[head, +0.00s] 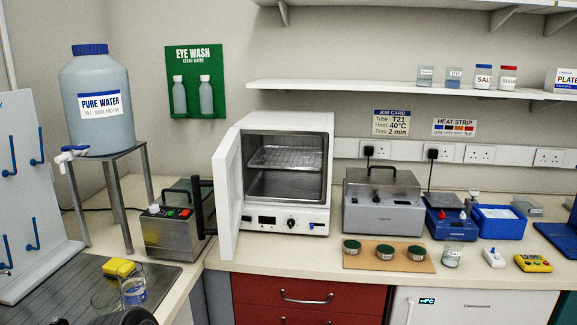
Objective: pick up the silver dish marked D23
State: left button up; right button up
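I cannot make out a dish marked D23. Three small round pots with dark green tops stand in a row on a tan board on the right-hand counter: a left pot (352,247), a middle pot (385,251) and a right pot (416,253). Any marks on them are too small to read. Neither of my grippers can be made out in the head view. A dark rounded shape at the bottom left edge is cut off, and I cannot tell what it is.
A white oven (282,215) stands with its door (229,195) swung open at the left. A grey lidded box (383,205) stands behind the pots. A small glass jar (452,256) is right of the board. A yellow device (533,263) lies further right. Some counter between them is bare.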

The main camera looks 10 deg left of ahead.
aim_at(384, 251)
jog(key=i+l, duration=0.1)
jog(key=l, duration=0.3)
jog(key=i+l, duration=0.1)
jog(key=l, duration=0.3)
jog(key=i+l, duration=0.1)
jog(key=l, duration=0.35)
jog(key=i+l, duration=0.1)
jog(key=l, duration=0.3)
jog(key=i+l, duration=0.1)
jog(key=l, duration=0.3)
jog(key=i+l, duration=0.1)
jog(key=l, duration=0.3)
jog(key=i+l, duration=0.15)
jog(key=l, duration=0.25)
jog(key=i+l, duration=0.1)
jog(key=l, duration=0.35)
